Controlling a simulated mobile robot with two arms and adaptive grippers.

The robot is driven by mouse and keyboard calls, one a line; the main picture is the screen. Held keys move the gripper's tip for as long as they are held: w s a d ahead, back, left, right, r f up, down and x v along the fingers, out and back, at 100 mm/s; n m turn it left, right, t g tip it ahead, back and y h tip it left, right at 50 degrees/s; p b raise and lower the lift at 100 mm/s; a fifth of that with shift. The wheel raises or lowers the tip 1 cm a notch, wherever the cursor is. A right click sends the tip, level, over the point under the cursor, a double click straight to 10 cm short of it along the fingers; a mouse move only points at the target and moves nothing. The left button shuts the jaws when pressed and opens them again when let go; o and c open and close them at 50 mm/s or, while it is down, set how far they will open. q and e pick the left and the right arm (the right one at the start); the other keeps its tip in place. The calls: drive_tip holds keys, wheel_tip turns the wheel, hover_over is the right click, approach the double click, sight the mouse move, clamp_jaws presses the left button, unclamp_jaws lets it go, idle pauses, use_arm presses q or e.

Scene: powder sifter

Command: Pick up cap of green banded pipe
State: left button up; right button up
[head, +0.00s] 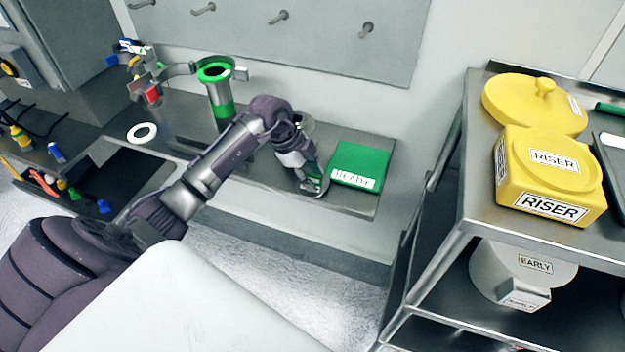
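The green banded pipe (221,112) stands upright on the metal shelf at the back. It is grey with a green rim around a dark opening at its top and a green band lower down. My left gripper (313,184) points down at the shelf, right of the pipe and just left of the green READY pad. A small green patch and a greyish rounded edge show at its fingers; I cannot tell whether these belong to a cap or whether the fingers hold anything. A round grey object (306,122) is partly hidden behind my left wrist. My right gripper is out of view.
The green READY pad (375,158) lies at the shelf's right end. A metal clamp stand (150,80) rises by the pipe. The cart (480,205) at the right holds yellow RISER pieces (552,172).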

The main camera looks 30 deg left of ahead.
use_arm(q)
drive_tip(key=shift+c, duration=0.2)
clamp_jaws()
drive_tip(key=shift+r, duration=0.15)
